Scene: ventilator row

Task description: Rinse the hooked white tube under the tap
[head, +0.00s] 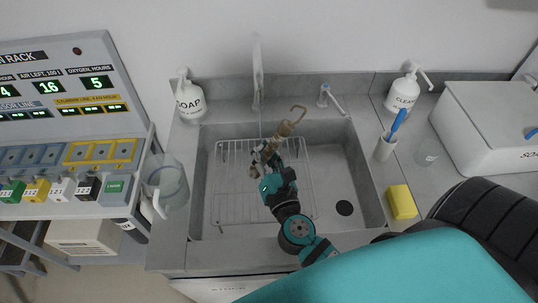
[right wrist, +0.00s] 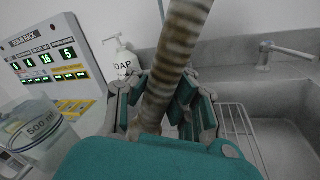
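The hooked tube (head: 285,130) looks tan and brown-stained rather than clean white, with its hook at the upper end. My right gripper (head: 266,160) is shut on it over the sink (head: 337,170). In the right wrist view, the striped, stained tube (right wrist: 176,50) rises between the fingers of the gripper (right wrist: 160,105). The tall tap (head: 257,78) stands behind the sink, left of the hook. A thin pale line hangs below the tap; I cannot tell whether water runs. The tube's lower end is hidden by the gripper. My left gripper is not in view.
A wire rack (head: 230,190) lies in the sink, with a dark drain (head: 344,208) at right. A soap bottle (head: 189,100), tap lever (head: 328,97), cleaner bottle (head: 402,95), brush cup (head: 385,149) and yellow sponge (head: 402,202) surround it. A clear jug (head: 165,180) stands left.

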